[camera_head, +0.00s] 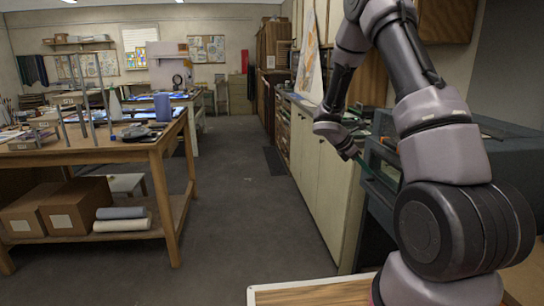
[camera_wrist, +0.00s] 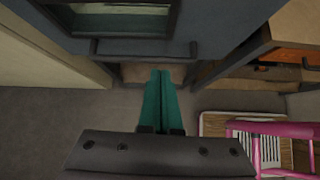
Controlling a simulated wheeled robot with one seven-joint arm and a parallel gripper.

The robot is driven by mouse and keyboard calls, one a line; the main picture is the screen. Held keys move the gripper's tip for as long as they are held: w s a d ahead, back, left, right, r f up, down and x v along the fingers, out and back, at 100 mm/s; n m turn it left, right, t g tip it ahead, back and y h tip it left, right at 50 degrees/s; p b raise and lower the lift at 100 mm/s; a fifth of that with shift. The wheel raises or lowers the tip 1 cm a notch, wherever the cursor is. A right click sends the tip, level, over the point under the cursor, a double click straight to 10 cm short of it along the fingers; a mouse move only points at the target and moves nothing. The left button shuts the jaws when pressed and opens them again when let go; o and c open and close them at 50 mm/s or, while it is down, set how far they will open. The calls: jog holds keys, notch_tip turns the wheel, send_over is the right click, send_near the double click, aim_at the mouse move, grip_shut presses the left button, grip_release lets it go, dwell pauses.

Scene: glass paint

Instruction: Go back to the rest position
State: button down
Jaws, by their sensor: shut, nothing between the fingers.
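My gripper (camera_wrist: 160,82) shows in the wrist view with its two teal fingers side by side and closed. Nothing shows between them. The fingers point toward the front of a blue-grey cabinet-like unit (camera_wrist: 215,48) with a window and a dark handle. In the head view my arm rises on the right and bends down, with its wrist end beside the same blue-grey unit (camera_head: 484,160). The fingertips are hard to make out there. I cannot tell from the pictures how far the fingers are from the unit's front.
A pale cabinet run (camera_head: 322,185) stands close left of the unit.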

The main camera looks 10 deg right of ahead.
jog(key=s+a+r+m+t+y, duration=0.2)
jog(key=s+a+r+m, duration=0.4)
jog(key=s+r, duration=0.3)
jog(key=s+a+r+m+t+y, duration=0.2)
jog(key=s+a+r+m+y, duration=0.3)
jog(key=s+r+m, duration=0.3)
jog(key=s+a+r+m+t+y, duration=0.2)
jog(key=s+a+r+m+y, duration=0.1)
jog(key=s+a+r+m, duration=0.3)
jog(key=s+r+m, duration=0.2)
jog(key=s+r, duration=0.2)
jog(key=r, duration=0.2)
jog(key=shift+a+t+y, duration=0.3)
jog(key=shift+t+y, duration=0.1)
